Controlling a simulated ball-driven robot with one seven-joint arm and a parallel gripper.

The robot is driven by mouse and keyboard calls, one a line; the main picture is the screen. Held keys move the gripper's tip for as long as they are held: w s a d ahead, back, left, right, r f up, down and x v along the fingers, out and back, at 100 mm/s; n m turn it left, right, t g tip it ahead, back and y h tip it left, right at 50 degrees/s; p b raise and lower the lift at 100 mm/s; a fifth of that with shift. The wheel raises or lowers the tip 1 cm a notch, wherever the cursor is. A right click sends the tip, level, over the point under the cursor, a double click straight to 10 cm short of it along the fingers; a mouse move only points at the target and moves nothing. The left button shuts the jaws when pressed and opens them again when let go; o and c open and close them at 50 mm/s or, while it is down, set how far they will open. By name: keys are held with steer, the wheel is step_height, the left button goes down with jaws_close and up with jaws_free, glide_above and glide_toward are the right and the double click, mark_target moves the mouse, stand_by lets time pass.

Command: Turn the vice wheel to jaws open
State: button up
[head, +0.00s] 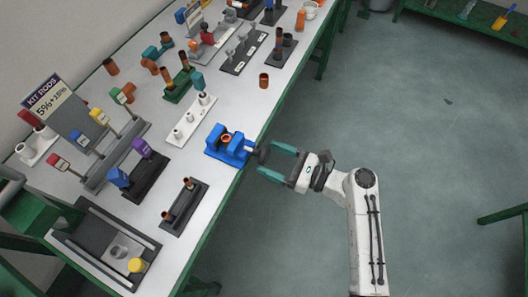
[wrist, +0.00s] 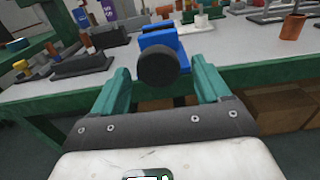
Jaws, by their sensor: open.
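The blue vice (head: 230,144) sits at the front edge of the white bench, with an orange-brown ring-shaped piece between its jaws. Its dark round wheel (head: 263,151) sticks out past the bench edge toward my gripper. In the wrist view the blue vice (wrist: 162,42) stands behind the black wheel (wrist: 159,67), which faces me. My gripper (head: 272,162) has two green fingers, spread wide. In the wrist view the open gripper (wrist: 160,82) has one finger left and one right of the wheel, apart from it. The wheel hides part of the vice.
The white bench (head: 232,107) has a green edge. A white holder (head: 190,120) and a dark rack with brown pegs (head: 183,207) stand near the vice. An orange-brown cup (head: 264,80) stands farther along. The floor right of the bench is clear.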

mark_target(267, 158)
steer(key=shift+x, duration=1.5)
steer(key=c, duration=1)
steer(key=shift+o, duration=0.2)
